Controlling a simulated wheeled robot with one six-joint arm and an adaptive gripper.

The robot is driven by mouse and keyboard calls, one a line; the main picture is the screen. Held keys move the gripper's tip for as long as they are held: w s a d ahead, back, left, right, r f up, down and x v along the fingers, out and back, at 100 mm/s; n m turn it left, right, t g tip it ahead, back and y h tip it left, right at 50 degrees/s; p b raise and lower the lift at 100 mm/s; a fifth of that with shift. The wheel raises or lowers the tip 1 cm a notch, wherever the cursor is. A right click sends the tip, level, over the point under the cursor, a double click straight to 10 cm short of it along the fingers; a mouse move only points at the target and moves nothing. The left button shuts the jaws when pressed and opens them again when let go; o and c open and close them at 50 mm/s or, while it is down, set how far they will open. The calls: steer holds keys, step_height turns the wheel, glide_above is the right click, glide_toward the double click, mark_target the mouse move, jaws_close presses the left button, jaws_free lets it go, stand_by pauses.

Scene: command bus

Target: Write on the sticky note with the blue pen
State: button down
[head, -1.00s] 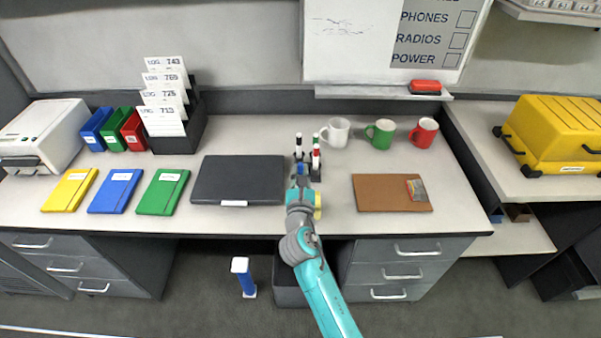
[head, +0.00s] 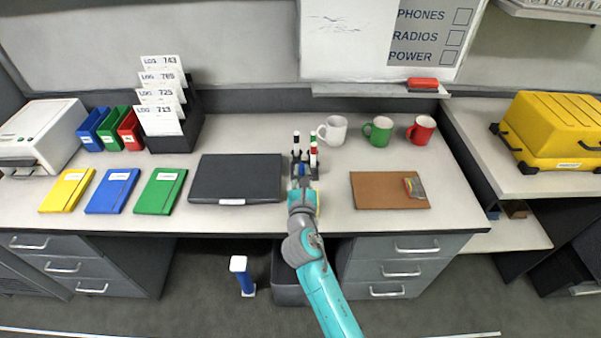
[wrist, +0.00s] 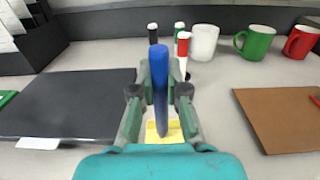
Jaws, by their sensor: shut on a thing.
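The blue pen (wrist: 159,88) stands roughly upright in my gripper (wrist: 159,100), which is shut on it. In the wrist view its tip end points down at the yellow sticky note (wrist: 153,132). I cannot tell whether the tip touches the paper. Any marks on the note are hidden or too small to see. In the head view my gripper (head: 302,183) is over the desk in front of the pen holder, and only a sliver of the sticky note (head: 318,200) shows beside it.
The pen holder (head: 297,165) with black, green and red markers stands just behind my gripper. A dark closed laptop (head: 237,178) lies to the left and a brown board (head: 378,190) to the right. White (head: 336,130), green (head: 379,130) and red (head: 421,130) mugs stand behind.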

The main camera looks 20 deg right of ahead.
steer(key=shift+w+d, duration=0.25)
steer(key=shift+d, duration=0.45)
stand_by(0.9)
steer(key=shift+s+d, duration=0.35)
steer(key=shift+s, duration=0.35)
stand_by(0.7)
steer(key=shift+w+d, duration=0.35)
steer(key=shift+d, duration=0.4)
stand_by(0.7)
step_height(320, 180, up, 6)
steer(key=shift+r, duration=0.25)
stand_by(0.9)
stand_by(0.5)
